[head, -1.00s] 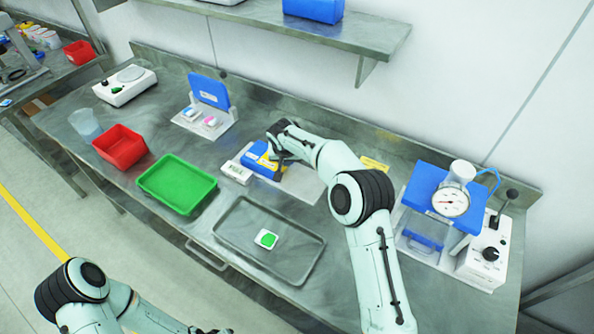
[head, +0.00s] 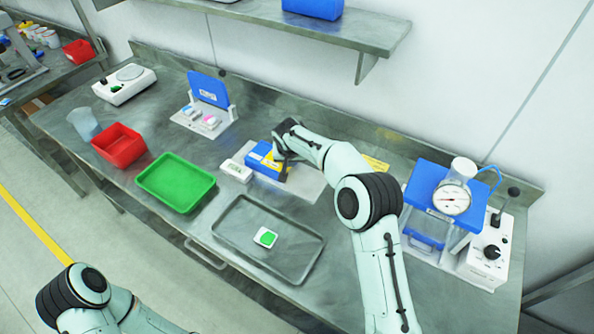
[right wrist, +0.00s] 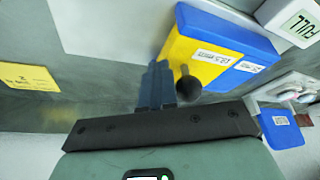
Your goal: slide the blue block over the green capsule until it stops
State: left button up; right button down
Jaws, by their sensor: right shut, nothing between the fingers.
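The blue block (head: 259,158), with a yellow end and white labels, sits on a pale base plate (head: 306,184). In the right wrist view the block (right wrist: 212,50) shows a black round knob (right wrist: 188,88) by its yellow part. My right gripper (head: 283,166) is at the block's right end. Its fingers (right wrist: 157,86) are shut and empty, close beside the knob; I cannot tell whether they touch it. No capsule shows at the block. A green piece (head: 267,237) in a small white holder lies in the grey tray; I cannot tell whether it is the capsule. My left gripper is out of view.
A white display box (right wrist: 298,22) reading FULL stands by the block. A stand with a raised blue lid (head: 209,89), a red bin (head: 120,146) and a green tray (head: 177,184) are to the left. The grey tray (head: 222,220) is in front; a gauge device (head: 452,200) stands right.

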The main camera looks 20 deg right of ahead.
jog(key=shift+w+a+r+p, duration=0.15)
jog(key=shift+r+p, duration=0.25)
jog(key=shift+r, duration=0.95)
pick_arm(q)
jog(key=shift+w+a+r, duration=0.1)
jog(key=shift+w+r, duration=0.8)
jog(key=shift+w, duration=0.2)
pick_arm(e)
jog(key=shift+s+r, duration=0.2)
jog(key=shift+r, duration=2.65)
jog(key=shift+f, duration=0.1)
